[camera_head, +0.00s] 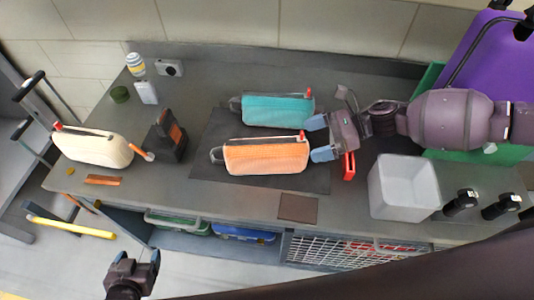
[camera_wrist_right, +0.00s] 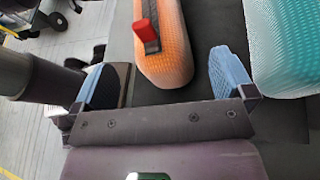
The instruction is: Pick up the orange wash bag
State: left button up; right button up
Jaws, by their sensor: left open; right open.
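The orange wash bag (camera_head: 266,157) lies on a dark mat in the middle of the counter, with a red tab at its right end. My right gripper (camera_head: 318,138) is open at the bag's right end. In the right wrist view the orange bag (camera_wrist_right: 163,50) points in between the two open fingers of my right gripper (camera_wrist_right: 160,85), apart from both. My left gripper (camera_head: 136,262) is open and empty, low in front of the counter, away from the bag.
A teal bag (camera_head: 275,109) lies just behind the orange one, close to a right finger in the wrist view. A cream bag (camera_head: 92,147) and a dark stand (camera_head: 166,140) are to the left. A white bin (camera_head: 404,188) stands to the right.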

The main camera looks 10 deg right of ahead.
aim_at(296, 146)
jog(key=shift+f+x, duration=0.15)
jog(key=shift+x, duration=1.25)
jog(key=shift+f+x, duration=0.15)
jog(key=shift+x, duration=1.25)
jog(key=shift+d, duration=0.15)
jog(key=c, duration=1.3)
jog(key=shift+o, duration=0.2)
jog(key=shift+r, duration=0.1)
